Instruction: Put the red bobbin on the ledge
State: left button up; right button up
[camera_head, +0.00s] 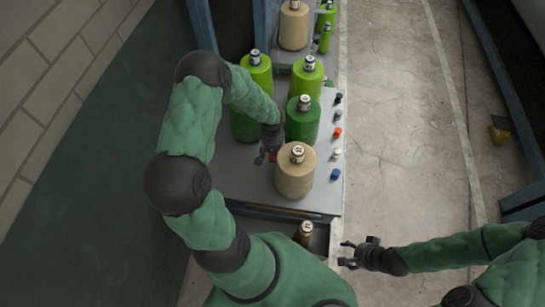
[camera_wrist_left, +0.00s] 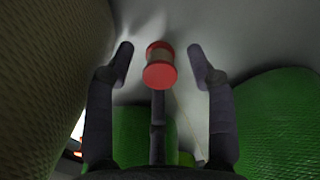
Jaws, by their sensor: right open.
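The red bobbin (camera_wrist_left: 160,66) has red ends and a brownish middle. In the left wrist view it lies between the spread fingers of my left gripper (camera_head: 266,156), with gaps on both sides. In the head view only a small red part of it (camera_head: 272,157) shows beside that gripper, between the green and beige spools. My right gripper (camera_head: 346,254) is open and empty, low in the picture, right of the machine's front corner. I cannot tell for sure which part is the ledge; a grey machine top (camera_head: 240,185) lies under the spools.
A large beige spool (camera_head: 295,172) and a dark green spool (camera_head: 302,122) stand close to my left gripper. More green spools (camera_head: 257,72) stand behind. Small coloured pieces, including an orange one (camera_head: 337,132) and a blue one (camera_head: 335,174), line the right edge.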

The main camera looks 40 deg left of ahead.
pick_arm(q)
jog(key=c, duration=0.8)
jog(key=shift+c, duration=0.2)
notch_tip(320, 180, up, 10)
jog(key=p, duration=0.2)
